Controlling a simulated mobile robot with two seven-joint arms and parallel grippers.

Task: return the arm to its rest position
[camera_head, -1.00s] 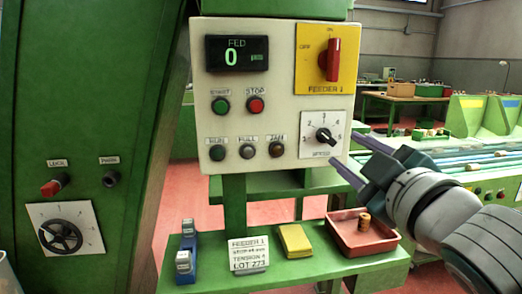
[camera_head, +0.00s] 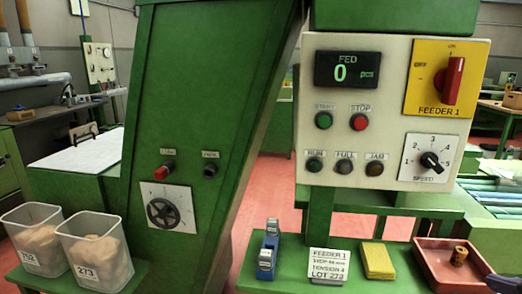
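The speed knob (camera_head: 431,162) points to the lower right, near 5.
Two clear bins, labelled 752 (camera_head: 30,262) and 273 (camera_head: 84,274), hold corks at lower left. On the green shelf are a blue stapler-like tool (camera_head: 267,252), a lot card (camera_head: 328,265) and a yellow pad (camera_head: 378,261). A green cabinet (camera_head: 205,110) rises left of centre.

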